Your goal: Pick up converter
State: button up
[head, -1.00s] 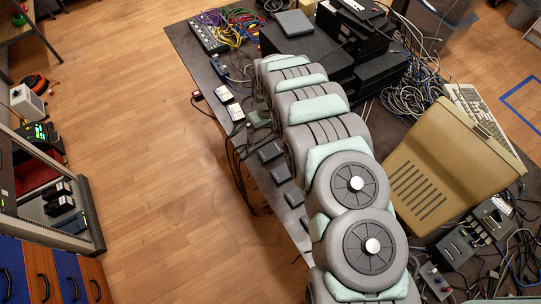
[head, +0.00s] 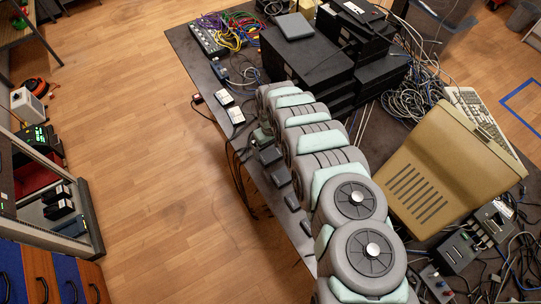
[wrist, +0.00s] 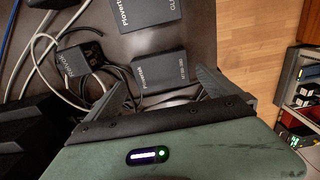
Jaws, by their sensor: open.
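Several small dark boxes lie along the table's left edge in the head view, among them a dark box (head: 280,175); which one is the converter I cannot tell for sure. In the wrist view a small dark box (wrist: 160,72) with pale lettering lies just beyond my gripper (wrist: 153,88), roughly between its two fingers. The fingers are spread apart, with nothing held between them. A larger dark lettered box (wrist: 156,12) lies farther up, and a dark adapter (wrist: 80,59) with a cable lies to the left. In the head view my arm hides most of my gripper.
Black stacked equipment (head: 300,65) and a beige monitor case (head: 430,170) stand right of my arm. Two white-labelled boxes (head: 230,106) lie near the table's left edge. Loose cables (head: 405,98) lie at the back right. Wooden floor (head: 140,140) left of the table is open.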

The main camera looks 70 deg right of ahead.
aim_at(271, 154)
jog(key=shift+a+f+b, duration=0.15)
jog(key=shift+f+b, duration=0.2)
jog(key=shift+f, duration=1.6)
jog(key=c, duration=1.5)
jog(key=shift+c, duration=0.4)
jog(key=shift+r, duration=0.2)
